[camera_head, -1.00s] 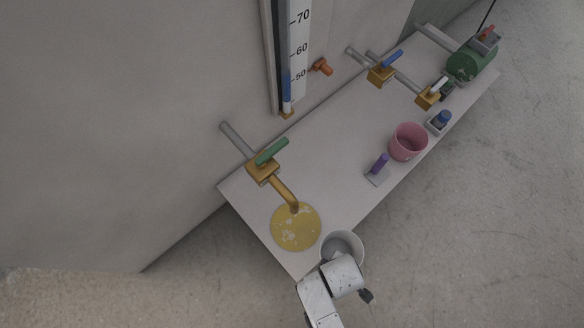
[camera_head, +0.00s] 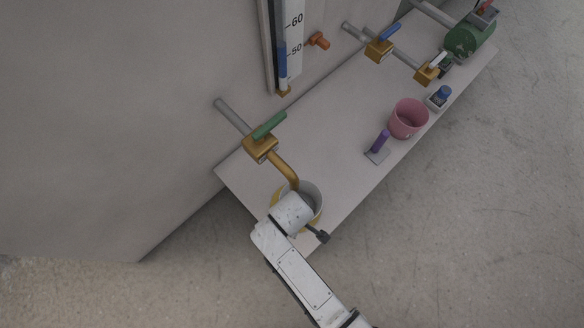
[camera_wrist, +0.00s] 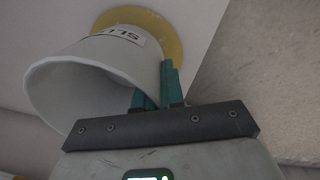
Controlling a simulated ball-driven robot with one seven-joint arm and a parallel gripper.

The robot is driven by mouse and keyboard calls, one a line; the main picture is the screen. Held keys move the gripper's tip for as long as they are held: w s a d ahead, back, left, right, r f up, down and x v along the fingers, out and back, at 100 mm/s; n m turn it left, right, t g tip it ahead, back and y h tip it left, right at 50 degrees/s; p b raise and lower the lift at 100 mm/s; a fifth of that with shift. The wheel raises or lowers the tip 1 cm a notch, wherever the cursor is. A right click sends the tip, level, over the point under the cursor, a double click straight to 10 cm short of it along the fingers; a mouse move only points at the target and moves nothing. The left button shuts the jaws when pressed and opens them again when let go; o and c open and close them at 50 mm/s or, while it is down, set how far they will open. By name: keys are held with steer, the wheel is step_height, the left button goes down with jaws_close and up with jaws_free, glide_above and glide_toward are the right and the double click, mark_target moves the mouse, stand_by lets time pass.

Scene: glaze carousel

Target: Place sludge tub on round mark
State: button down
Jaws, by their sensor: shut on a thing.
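The sludge tub (camera_wrist: 85,82) is white, with a partly visible label, "SLU". My gripper (camera_wrist: 154,85) is shut on its wall with teal fingers. In the head view, the tub (camera_head: 313,193) is partly hidden by my arm and lies below the brass spout's end. The round mark (camera_wrist: 168,34) is a yellow disc beyond the tub's base in the wrist view. In the head view, only edges of the mark (camera_head: 275,198) show around the tub and my arm. The tub overlaps the mark; I cannot tell whether its base touches it.
A brass valve with a green lever (camera_head: 268,125) and a curved spout (camera_head: 284,168) stands close behind the tub. A purple-handled item (camera_head: 380,144), a pink tub (camera_head: 408,118) and a blue-topped item (camera_head: 440,96) stand farther right. The bench middle is clear.

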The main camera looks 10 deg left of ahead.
steer(key=shift+w+a, duration=0.35)
steer(key=shift+a, duration=0.1)
steer(key=shift+w+a+f+b, duration=0.1)
steer(key=shift+a+f+b, duration=0.05)
steer(key=shift+f+b, duration=0.6)
steer(key=shift+w+a+f+b, duration=0.15)
steer(key=shift+f+b, duration=0.3)
steer(key=shift+f, duration=0.5)
steer(key=shift+f, duration=0.1)
steer(key=c, duration=1.2)
jaws_free()
steer(key=shift+c, duration=0.2)
steer(key=r+p, duration=0.1)
steer(key=r, duration=0.3)
steer(key=r+p, duration=0.2)
steer(key=r, duration=0.2)
steer(key=s+r+p, duration=0.1)
steer(key=r+p, duration=0.1)
steer(key=r, duration=0.2)
steer(key=shift+a, duration=0.1)
